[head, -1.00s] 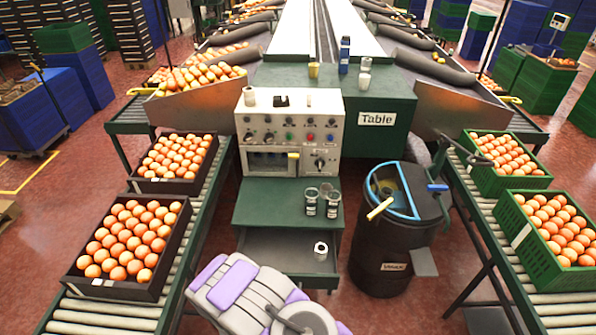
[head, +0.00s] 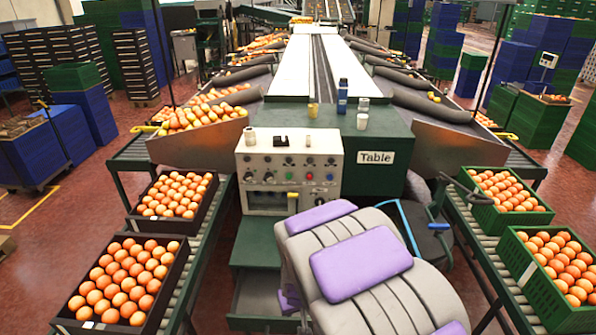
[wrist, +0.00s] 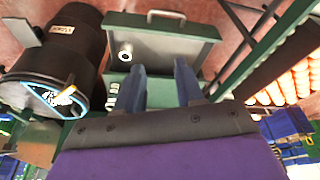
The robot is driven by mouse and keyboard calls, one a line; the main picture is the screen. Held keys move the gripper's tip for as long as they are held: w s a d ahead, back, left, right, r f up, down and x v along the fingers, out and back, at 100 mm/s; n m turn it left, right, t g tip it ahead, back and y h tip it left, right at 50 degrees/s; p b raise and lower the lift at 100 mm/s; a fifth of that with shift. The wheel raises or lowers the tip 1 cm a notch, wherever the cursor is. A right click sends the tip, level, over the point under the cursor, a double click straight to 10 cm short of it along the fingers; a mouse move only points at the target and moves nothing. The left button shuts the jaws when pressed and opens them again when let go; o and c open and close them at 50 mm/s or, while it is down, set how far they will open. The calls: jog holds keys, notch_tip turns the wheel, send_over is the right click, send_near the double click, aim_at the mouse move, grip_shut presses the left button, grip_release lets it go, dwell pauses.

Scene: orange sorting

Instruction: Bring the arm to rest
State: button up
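My arm, with grey shells and purple pads, fills the lower middle of the head view. It covers most of the black bin and part of the drawer cabinet. My gripper (wrist: 160,68) shows in the wrist view with its two blue-grey fingers apart and nothing between them. The open drawer (wrist: 185,48) lies beyond the fingertips, with a small white cup-like item (wrist: 125,52) in it. My gripper itself cannot be made out in the head view.
The control panel (head: 290,180) and the green table (head: 390,137) stand ahead. Crates of oranges sit on roller conveyors at left (head: 172,287) and right (head: 503,285). The black bin (wrist: 62,48) with a blue rim is at left in the wrist view.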

jog(key=s+d+r+m+g, duration=0.1)
jog(key=s+d+r, duration=0.3)
jog(key=s, duration=0.5)
jog(key=s+d+r+m+g, duration=0.1)
jog(key=s+d+r, duration=0.4)
jog(key=s, duration=0.5)
jog(key=s+d+r+m+g, duration=0.1)
jog(key=s+d+r+g, duration=0.2)
jog(key=s+d+r, duration=0.2)
jog(key=s+r, duration=0.3)
jog(key=s, duration=0.2)
jog(key=shift+s+d+m+h, duration=0.2)
jog(key=shift+m+h, duration=0.1)
jog(key=shift+h, duration=0.1)
